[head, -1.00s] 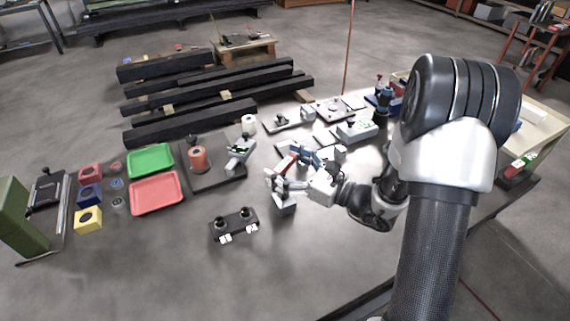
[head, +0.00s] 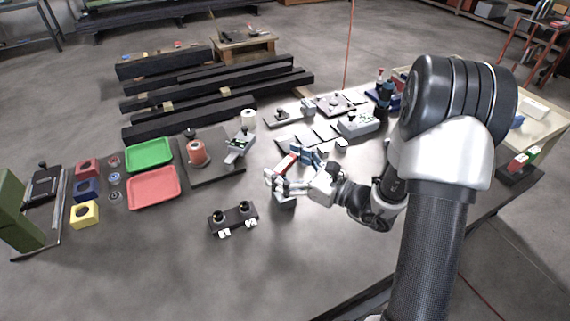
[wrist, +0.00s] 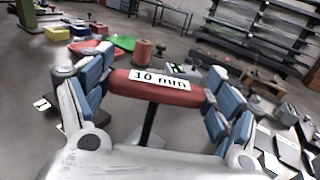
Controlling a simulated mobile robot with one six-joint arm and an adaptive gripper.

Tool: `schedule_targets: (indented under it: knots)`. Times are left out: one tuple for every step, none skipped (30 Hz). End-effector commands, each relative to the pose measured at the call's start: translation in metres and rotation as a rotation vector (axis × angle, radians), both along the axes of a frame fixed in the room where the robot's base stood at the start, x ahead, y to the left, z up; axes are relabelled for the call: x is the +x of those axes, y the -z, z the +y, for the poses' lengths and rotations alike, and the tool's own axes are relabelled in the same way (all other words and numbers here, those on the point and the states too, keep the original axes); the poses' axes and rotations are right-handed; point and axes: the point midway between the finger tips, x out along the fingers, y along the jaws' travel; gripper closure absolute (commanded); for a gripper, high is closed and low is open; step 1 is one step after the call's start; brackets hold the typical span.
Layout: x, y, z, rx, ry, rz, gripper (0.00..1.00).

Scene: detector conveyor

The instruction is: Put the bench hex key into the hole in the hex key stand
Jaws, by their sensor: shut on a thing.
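The bench hex key (wrist: 155,88) has a red handle with a white "10 mm" label and a black shaft pointing down. My gripper (wrist: 157,84) is shut on its handle, with blue-padded fingers at both ends. In the head view my gripper (head: 291,170) is over the middle of the bench, and the red handle (head: 286,162) shows between the fingers. A small grey block, likely the hex key stand (head: 285,203), is just under my gripper, partly hidden by it. Its hole is not visible, and I cannot tell whether the shaft's tip is in it.
A dark plate with two round knobs (head: 233,219) lies to the front left. Red (head: 153,187) and green (head: 149,154) trays are farther left. A board with a copper-coloured cylinder (head: 197,152) stands behind. The front of the bench is clear.

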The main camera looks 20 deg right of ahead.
Motion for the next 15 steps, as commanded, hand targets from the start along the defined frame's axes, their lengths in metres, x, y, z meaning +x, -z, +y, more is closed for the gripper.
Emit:
schedule_targets:
  knots:
    - [0.000,0.002,0.000,0.001,0.000,-0.001,0.61]
    - [0.000,0.003,0.000,0.001,0.000,-0.001,0.61]
    - [0.000,0.004,0.000,0.001,0.000,-0.001,0.61]
    - [0.000,0.005,0.000,0.001,0.000,-0.001,0.61]
    - [0.000,0.005,0.000,0.001,0.000,-0.001,0.61]
    - [0.000,0.006,0.000,0.001,0.000,-0.001,0.61]
    - [0.000,0.007,0.000,0.001,0.000,-0.001,0.61]
    - [0.000,0.008,0.000,0.001,0.000,-0.001,0.61]
    - [0.000,0.009,0.000,0.001,0.000,-0.001,0.61]
    - [0.000,0.009,0.000,0.001,0.000,-0.001,0.61]
    - [0.000,0.010,0.000,0.000,0.000,-0.001,0.61]
    - [0.000,0.011,0.000,0.001,0.000,-0.001,0.61]
    - [0.000,0.012,0.000,0.001,0.000,-0.001,0.61]
    - [0.000,0.013,0.000,0.000,0.000,-0.001,0.61]
    - [0.000,0.014,0.000,0.001,0.000,-0.001,0.61]
